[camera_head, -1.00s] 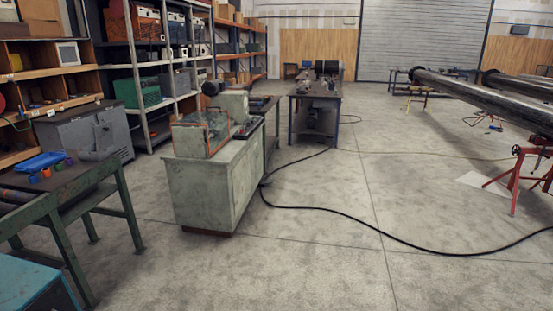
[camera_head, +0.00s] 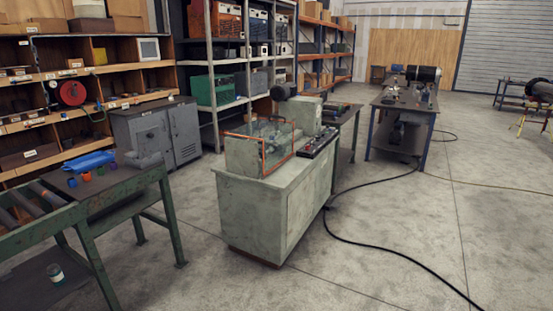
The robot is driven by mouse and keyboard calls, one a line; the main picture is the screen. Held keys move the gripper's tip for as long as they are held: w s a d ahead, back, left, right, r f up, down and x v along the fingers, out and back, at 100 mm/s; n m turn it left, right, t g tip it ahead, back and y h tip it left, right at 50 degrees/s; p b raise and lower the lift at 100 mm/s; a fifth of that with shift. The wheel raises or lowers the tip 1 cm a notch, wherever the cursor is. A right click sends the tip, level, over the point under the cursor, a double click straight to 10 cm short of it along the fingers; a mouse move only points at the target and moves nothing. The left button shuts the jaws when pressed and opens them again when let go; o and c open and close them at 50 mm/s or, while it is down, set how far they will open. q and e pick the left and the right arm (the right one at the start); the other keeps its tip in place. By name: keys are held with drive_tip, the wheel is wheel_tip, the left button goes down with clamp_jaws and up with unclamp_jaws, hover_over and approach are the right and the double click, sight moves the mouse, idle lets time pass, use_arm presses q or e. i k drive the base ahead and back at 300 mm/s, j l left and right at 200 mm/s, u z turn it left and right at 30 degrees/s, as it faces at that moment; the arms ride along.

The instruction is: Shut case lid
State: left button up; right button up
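No case with an open lid can be clearly made out. A flat blue object (camera_head: 90,161) lies on the green-legged table (camera_head: 125,184) at the left; it is too small to tell whether it is a case. Several small coloured pieces (camera_head: 86,177) sit in front of it. Neither of my grippers is in view.
A pale machine cabinet (camera_head: 275,208) with an orange-framed clear guard (camera_head: 262,149) stands in the middle. A grey metal cabinet (camera_head: 158,134) and shelves (camera_head: 225,80) stand behind. A black cable (camera_head: 385,247) crosses the floor at right. Concrete floor (camera_head: 480,220) is open there.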

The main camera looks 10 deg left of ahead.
sight(147, 140)
drive_tip(key=i+j+u, duration=0.15)
drive_tip(key=i+u, duration=0.55)
drive_tip(key=u, duration=0.15)
drive_tip(key=i+u, duration=0.6)
drive_tip(key=i, duration=0.4)
